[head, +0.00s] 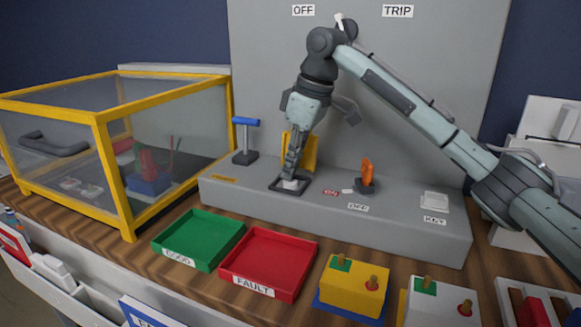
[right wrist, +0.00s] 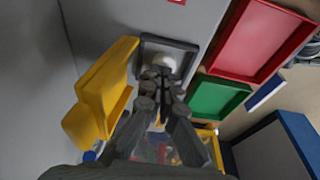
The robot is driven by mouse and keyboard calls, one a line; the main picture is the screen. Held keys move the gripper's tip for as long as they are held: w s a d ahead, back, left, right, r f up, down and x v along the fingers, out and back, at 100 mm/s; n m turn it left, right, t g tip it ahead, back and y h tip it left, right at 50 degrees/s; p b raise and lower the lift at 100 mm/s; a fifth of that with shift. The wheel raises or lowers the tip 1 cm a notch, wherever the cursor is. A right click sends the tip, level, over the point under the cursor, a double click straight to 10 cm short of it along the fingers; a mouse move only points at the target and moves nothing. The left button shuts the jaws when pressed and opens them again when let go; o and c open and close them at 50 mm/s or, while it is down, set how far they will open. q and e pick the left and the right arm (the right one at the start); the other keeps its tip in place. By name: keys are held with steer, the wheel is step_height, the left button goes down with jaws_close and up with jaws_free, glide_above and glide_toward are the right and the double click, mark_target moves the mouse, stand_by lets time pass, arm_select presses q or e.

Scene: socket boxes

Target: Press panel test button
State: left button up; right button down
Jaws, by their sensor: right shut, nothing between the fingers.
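The panel test button is a white round button (head: 289,184) in a dark square frame (head: 274,187) on the grey console. In the right wrist view the white button (right wrist: 164,62) shows just beyond my fingertips. A yellow cover (head: 311,153) stands raised behind the button; it also shows on the left in the right wrist view (right wrist: 104,88). My right gripper (head: 291,176) is shut and empty, pointing down over the button. The fingers hide part of the button, and I cannot tell whether they touch it. My left gripper is not in view.
On the console (head: 235,196) stand a blue-topped lever (head: 246,138), an orange switch (head: 366,174) and a white key plate (head: 434,202). A green tray (head: 198,238), a red tray (head: 268,262) and a yellow socket box (head: 355,286) lie in front. A yellow-framed clear enclosure (head: 100,135) stands left.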

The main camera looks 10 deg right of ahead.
steer(key=v, duration=1.3)
steer(key=shift+w+a+r, duration=0.25)
steer(key=shift+w+a, duration=0.05)
